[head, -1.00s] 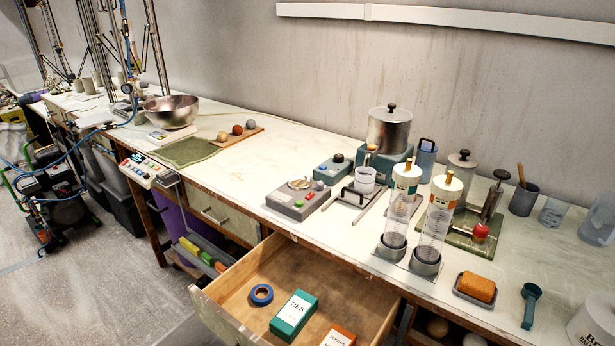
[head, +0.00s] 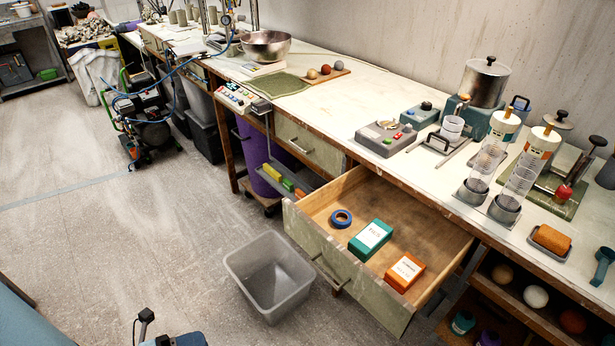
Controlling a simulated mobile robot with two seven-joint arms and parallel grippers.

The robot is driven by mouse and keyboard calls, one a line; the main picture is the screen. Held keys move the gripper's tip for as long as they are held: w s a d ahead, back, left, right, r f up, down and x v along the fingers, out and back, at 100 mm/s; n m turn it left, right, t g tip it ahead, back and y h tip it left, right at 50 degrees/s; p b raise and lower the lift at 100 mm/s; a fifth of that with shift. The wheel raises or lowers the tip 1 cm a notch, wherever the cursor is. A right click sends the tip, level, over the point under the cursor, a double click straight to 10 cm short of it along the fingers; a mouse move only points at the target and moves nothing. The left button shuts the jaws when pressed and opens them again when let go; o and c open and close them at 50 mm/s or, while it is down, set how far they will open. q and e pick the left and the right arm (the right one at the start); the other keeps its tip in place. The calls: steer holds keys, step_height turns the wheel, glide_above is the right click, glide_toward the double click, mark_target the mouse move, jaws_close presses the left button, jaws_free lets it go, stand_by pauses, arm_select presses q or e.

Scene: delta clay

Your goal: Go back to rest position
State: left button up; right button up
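The long workbench (head: 330,104) runs from the upper left to the right edge. An open drawer (head: 318,243) sticks out from its front. Inside the drawer lie a blue tape roll (head: 341,218), a green box (head: 370,239) and an orange box (head: 404,272), apart from one another.
A grey empty bin (head: 269,279) stands on the floor just left of the drawer. A compressor-like machine (head: 148,122) stands further back, near the bench. The floor (head: 120,235) at left is largely clear. Two clear cylinders (head: 486,165) stand on the bench at right.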

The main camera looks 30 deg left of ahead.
arm_select(q)
steer(key=w+a+f+n+y, duration=0.2)
steer(key=w+n+y, duration=0.1)
steer(key=w+n, duration=0.45)
steer(key=w+d+f+n+g+y, duration=0.35)
steer(key=f+n, duration=0.25)
steer(key=n, duration=0.5)
steer(key=d+r+n, duration=0.1)
steer(key=d+n, duration=0.5)
steer(key=d, duration=0.7)
step_height(320, 180, up, 15)
steer(key=p, duration=1.8)
steer(key=shift+a+f+m, duration=0.15)
steer(key=shift+a+m, duration=0.2)
steer(key=shift+a, duration=0.05)
arm_select(e)
step_height(320, 180, up, 14)
steer(key=s, duration=0.1)
steer(key=shift+s+d, duration=0.25)
steer(key=shift+d, duration=0.15)
arm_select(q)
steer(key=shift+t, duration=0.25)
arm_select(e)
steer(key=shift+r, duration=0.3)
steer(key=shift+f, duration=0.2)
